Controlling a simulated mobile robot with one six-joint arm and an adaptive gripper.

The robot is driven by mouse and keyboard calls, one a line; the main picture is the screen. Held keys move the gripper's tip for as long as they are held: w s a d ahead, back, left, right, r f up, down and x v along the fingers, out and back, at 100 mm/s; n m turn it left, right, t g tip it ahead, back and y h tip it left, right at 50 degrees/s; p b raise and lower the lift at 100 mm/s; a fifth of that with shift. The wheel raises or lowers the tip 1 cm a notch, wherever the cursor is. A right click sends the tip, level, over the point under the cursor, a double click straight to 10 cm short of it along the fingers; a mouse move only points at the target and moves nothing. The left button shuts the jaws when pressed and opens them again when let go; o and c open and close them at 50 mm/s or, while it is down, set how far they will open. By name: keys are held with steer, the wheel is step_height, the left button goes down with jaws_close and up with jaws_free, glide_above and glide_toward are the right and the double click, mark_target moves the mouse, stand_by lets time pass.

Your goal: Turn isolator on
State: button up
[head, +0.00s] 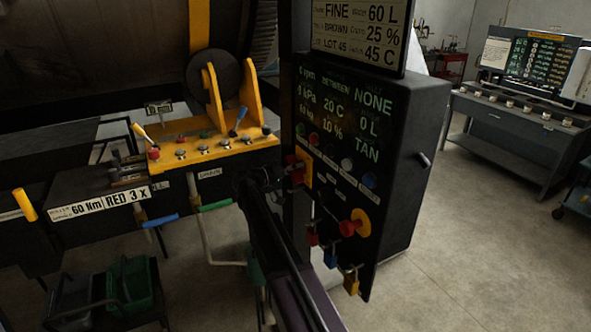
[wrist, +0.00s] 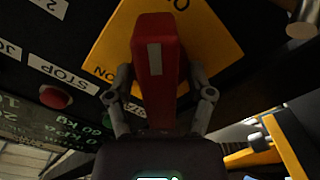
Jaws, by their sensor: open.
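The isolator is a red handle (wrist: 155,65) on a yellow plate (wrist: 212,42) in the wrist view. Its grey-marked end points up the picture, toward lettering partly hidden at the top; "ON" is printed at the plate's left. My gripper (wrist: 160,103) is open, with one finger on each side of the handle; contact is unclear. In the head view, my gripper (head: 287,178) is at the left edge of the dark panel, beside the isolator's yellow plate (head: 306,168). It partly hides the red handle.
A red STOP button (wrist: 55,97) sits close to the isolator. Lower on the panel are a red knob on a yellow disc (head: 354,222) and several hanging padlocks (head: 351,283). A yellow lever console (head: 205,147) stands left. The floor at right is open.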

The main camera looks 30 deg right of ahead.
jaws_close()
steer(key=shift+n, duration=0.3)
stand_by(0.3)
steer(key=n, duration=0.8)
steer(key=shift+n, duration=0.3)
steer(key=n, duration=0.4)
steer(key=shift+n, duration=0.3)
steer(key=n, duration=0.4)
steer(key=shift+f, duration=0.1)
